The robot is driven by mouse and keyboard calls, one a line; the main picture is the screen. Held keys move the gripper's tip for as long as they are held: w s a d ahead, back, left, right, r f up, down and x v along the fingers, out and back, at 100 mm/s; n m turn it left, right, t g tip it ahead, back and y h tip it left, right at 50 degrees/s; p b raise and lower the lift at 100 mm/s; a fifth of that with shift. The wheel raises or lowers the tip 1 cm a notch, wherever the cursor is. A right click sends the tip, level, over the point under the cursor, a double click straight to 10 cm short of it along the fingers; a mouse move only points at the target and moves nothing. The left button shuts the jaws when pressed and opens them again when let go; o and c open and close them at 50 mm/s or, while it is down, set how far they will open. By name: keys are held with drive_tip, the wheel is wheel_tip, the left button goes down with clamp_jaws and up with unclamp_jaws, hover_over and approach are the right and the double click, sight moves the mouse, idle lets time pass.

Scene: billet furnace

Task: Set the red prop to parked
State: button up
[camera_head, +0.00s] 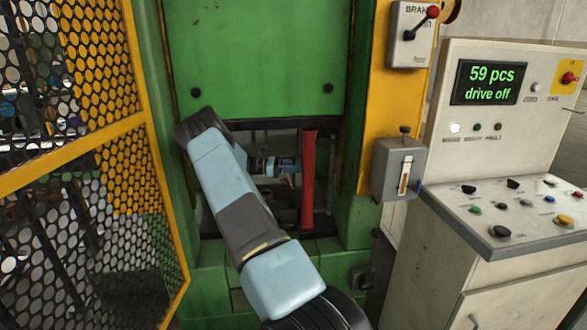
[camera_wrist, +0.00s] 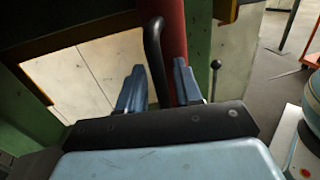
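The red prop (camera_head: 308,180) is an upright red bar in the press opening, below the green panel, in the head view. In the wrist view the prop (camera_wrist: 174,38) rises at the top middle, with a curved black handle (camera_wrist: 154,48) beside it. My gripper (camera_wrist: 160,88) is open, its two blue fingers apart on either side of the handle's lower part. I see a gap beside the handle, so it does not look clamped. In the head view my gripper (camera_head: 285,165) is inside the opening, just left of the prop and partly hidden by my arm.
A yellow mesh guard (camera_head: 95,155) stands at the left. A green panel (camera_head: 255,55) closes the upper opening. A grey lever box (camera_head: 399,168) and a brake lever box (camera_head: 410,35) are at the right, beside a control desk (camera_head: 510,215). The display (camera_head: 490,82) reads "59 pcs drive off".

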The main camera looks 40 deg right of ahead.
drive_tip(key=shift+c, duration=0.4)
clamp_jaws()
